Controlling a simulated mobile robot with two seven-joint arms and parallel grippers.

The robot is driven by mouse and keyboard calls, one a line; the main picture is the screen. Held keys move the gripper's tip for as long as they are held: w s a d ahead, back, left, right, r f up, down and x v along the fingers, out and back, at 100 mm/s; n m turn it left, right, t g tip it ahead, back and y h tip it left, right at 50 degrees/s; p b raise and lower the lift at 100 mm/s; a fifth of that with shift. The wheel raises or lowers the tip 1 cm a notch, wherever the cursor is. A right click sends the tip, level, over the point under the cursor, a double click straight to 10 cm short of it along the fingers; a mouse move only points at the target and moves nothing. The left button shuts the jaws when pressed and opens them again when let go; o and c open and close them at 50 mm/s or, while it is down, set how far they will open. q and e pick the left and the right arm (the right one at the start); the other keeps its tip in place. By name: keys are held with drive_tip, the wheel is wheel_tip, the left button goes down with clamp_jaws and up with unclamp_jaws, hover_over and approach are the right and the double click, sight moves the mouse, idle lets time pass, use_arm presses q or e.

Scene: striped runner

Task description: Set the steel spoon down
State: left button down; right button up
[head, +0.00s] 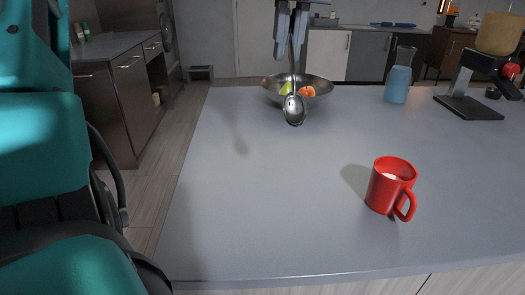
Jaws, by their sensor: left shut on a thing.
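The steel spoon (294,109) hangs with its handle up and its bowl end down, in front of the metal fruit bowl in the head view. My left gripper (291,48) is at the top middle, shut on the spoon's handle. The spoon appears to be above the grey tabletop (270,200), with a faint shadow on the surface to its left. Its exact height is hard to tell. My right gripper is not in view.
A metal bowl (318,90) with fruit stands behind the spoon. A red mug (391,186) stands at the front right. A blue-filled glass container (398,84) and a coffee maker (468,100) stand at the back right. The tabletop's left and middle are clear.

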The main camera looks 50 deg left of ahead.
sight(295, 109)
use_arm(q)
drive_tip(key=f+b, duration=0.1)
drive_tip(key=f, duration=0.9)
drive_tip(key=f+b, duration=0.2)
drive_tip(key=f, duration=0.8)
drive_tip(key=shift+s+a, duration=0.2)
drive_tip(key=shift+f+b, duration=0.25)
drive_tip(key=shift+b, duration=0.05)
drive_tip(key=c, duration=1.2)
unclamp_jaws()
drive_tip(key=shift+r, duration=0.1)
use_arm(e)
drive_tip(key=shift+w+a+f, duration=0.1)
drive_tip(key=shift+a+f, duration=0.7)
use_arm(q)
drive_tip(key=shift+o, duration=0.2)
wheel_tip(295, 109, up, 12)
drive_tip(key=p, duration=0.2)
drive_tip(key=shift+w+d+r, duration=0.2)
drive_tip(key=shift+w+d, duration=0.15)
drive_tip(key=shift+w, duration=0.05)
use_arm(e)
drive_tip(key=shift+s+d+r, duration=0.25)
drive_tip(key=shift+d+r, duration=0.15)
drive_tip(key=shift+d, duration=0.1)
